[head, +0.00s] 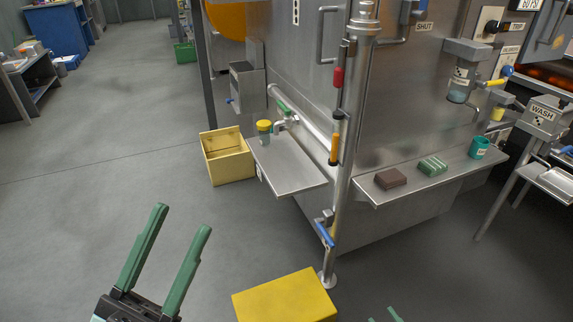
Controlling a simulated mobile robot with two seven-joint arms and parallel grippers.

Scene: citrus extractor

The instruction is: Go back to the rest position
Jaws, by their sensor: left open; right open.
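My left gripper (176,219) is low in the head view, left of centre. Its two green fingers are spread apart with nothing between them. It is over the grey floor, left of the yellow box. Only the green fingertips of my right gripper (383,315) show, at the bottom edge right of centre. They are apart, and nothing shows between them; the rest of that gripper is out of frame.
A steel machine (410,95) fills the right half. Its left shelf (290,175) holds a yellow-lidded jar (264,132). Its right shelf (445,176) holds a brown block (390,179), a green sponge (432,166) and a teal cup (479,147). A yellow box (285,300) stands near. The left floor is clear.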

